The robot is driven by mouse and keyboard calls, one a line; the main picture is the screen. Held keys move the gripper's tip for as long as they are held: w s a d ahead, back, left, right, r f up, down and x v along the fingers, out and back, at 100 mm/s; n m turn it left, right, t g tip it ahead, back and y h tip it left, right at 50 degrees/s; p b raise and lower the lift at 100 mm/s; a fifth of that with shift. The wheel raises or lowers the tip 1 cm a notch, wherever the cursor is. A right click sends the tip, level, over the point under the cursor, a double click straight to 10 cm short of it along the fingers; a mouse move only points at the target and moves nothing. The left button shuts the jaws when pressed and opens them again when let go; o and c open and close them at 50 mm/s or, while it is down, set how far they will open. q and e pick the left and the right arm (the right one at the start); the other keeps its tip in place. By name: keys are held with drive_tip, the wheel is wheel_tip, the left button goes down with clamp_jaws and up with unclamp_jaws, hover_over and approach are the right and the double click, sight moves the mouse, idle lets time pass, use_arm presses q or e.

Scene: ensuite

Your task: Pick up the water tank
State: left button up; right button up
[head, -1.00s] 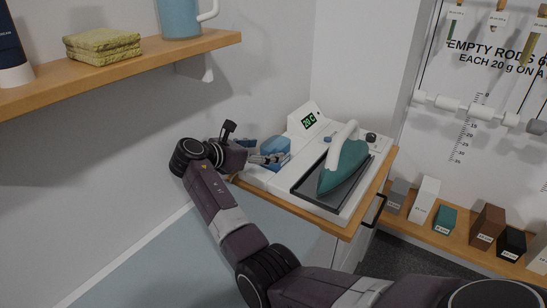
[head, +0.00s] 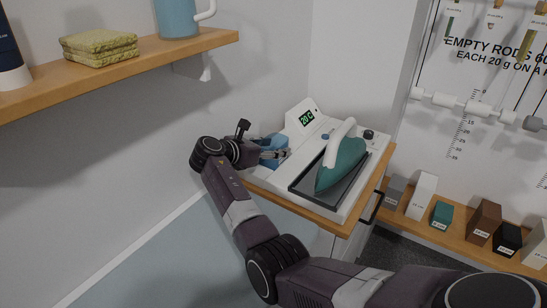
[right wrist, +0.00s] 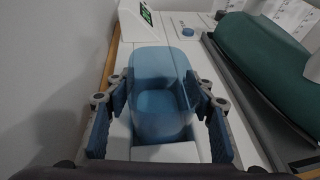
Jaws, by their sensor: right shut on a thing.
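The water tank (right wrist: 160,85) is a translucent blue container at the end of the white ironing station, and it stands between my fingers in the right wrist view. In the head view its blue top (head: 274,141) shows beside the display, partly behind my gripper. My right gripper (right wrist: 161,115) has one blue-padded finger on each side of the tank and is shut on it. The tank still appears seated in the white base. My left gripper is not in view.
A teal iron (head: 343,165) rests on the station's dark plate, right of the tank. The display (head: 306,118) stands behind. A wooden shelf (head: 130,72) with a blue jug (head: 177,18) and folded cloths (head: 99,48) is on the left wall. Labelled blocks (head: 484,220) stand at right.

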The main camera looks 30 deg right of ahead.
drive_tip(key=shift+c, duration=1.4)
drive_tip(key=shift+r, duration=0.1)
